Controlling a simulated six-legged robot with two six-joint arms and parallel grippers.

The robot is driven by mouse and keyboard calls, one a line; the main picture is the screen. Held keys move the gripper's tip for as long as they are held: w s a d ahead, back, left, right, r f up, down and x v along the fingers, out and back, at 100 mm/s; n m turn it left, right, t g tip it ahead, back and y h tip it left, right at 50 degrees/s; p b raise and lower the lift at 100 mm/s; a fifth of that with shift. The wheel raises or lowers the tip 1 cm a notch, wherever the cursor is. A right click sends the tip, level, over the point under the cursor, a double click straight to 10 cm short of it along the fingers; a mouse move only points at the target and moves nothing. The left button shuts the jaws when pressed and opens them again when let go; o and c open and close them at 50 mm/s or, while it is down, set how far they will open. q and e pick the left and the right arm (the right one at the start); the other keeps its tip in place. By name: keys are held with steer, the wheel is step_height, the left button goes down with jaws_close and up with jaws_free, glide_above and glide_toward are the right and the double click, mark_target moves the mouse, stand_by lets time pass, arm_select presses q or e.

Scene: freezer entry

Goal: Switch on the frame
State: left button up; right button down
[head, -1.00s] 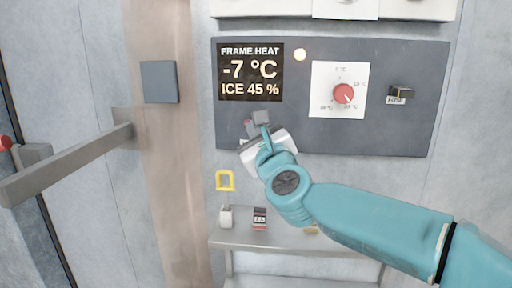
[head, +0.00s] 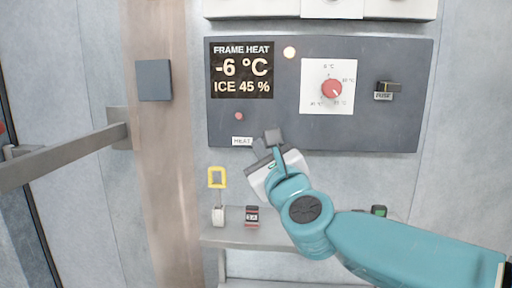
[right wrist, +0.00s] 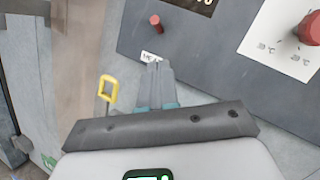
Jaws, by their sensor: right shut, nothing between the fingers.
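The dark frame heat panel (head: 310,135) is on the wall. Its display (head: 242,69) reads -6 °C and ICE 45 %. A pale lamp (head: 290,53) beside the display glows. The small red heat switch (head: 239,116) sits above a HEAT label (head: 242,141); in the right wrist view the switch (right wrist: 156,22) is a short red peg. My right gripper (head: 268,141) is shut and empty, below and right of the switch and apart from it. In the right wrist view its fingertips (right wrist: 157,70) are just below the label. My left gripper is not in view.
A red dial (head: 332,89) on a white plate and a fuse holder (head: 387,89) are on the panel's right. Below, a shelf (head: 225,237) holds a red-and-black block (head: 252,216). A yellow loop (head: 217,177) hangs above it. A grey door bar (head: 75,157) juts out at left.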

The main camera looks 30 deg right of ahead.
steer(key=v, duration=0.5)
steer(key=shift+s+f, duration=0.2)
steer(key=shift+f, duration=0.1)
steer(key=shift+s, duration=0.1)
